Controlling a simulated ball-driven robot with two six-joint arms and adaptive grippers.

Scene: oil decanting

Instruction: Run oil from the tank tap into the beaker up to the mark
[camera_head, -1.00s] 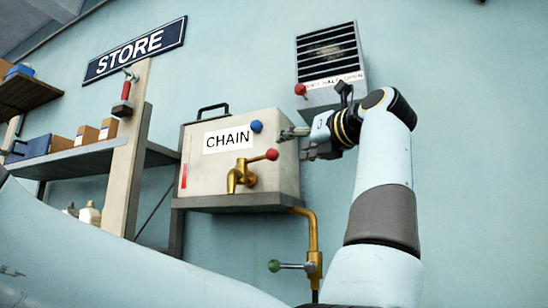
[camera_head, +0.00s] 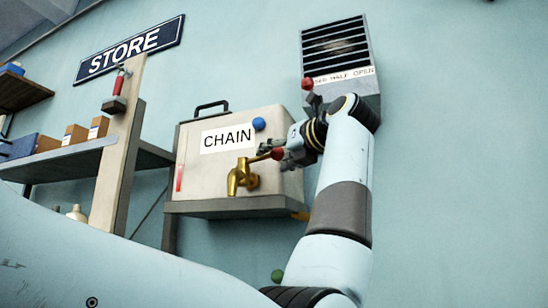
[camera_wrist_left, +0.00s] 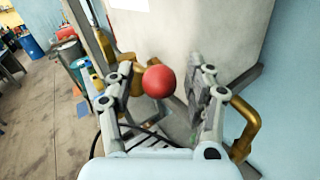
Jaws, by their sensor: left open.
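The pale tank (camera_head: 212,182) labelled CHAIN is on the wall, with a red gauge strip (camera_head: 180,178) at its lower left. A brass tap (camera_head: 240,178) sticks out of its front, and its lever ends in a red ball (camera_head: 277,153). My left gripper (camera_head: 271,148) is at the red ball. In the left wrist view the red ball (camera_wrist_left: 159,81) is between the two spread fingers of my left gripper (camera_wrist_left: 163,76), with visible gaps on the sides. No beaker shows in either view. My right gripper is out of view.
A blue knob (camera_head: 259,124) is on the tank above the tap lever. A wall vent (camera_head: 335,50) with a red-ended lever (camera_head: 307,84) is above my arm. A green ball (camera_head: 278,275) shows low beside my arm. Shelves (camera_head: 75,160) with boxes stand left.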

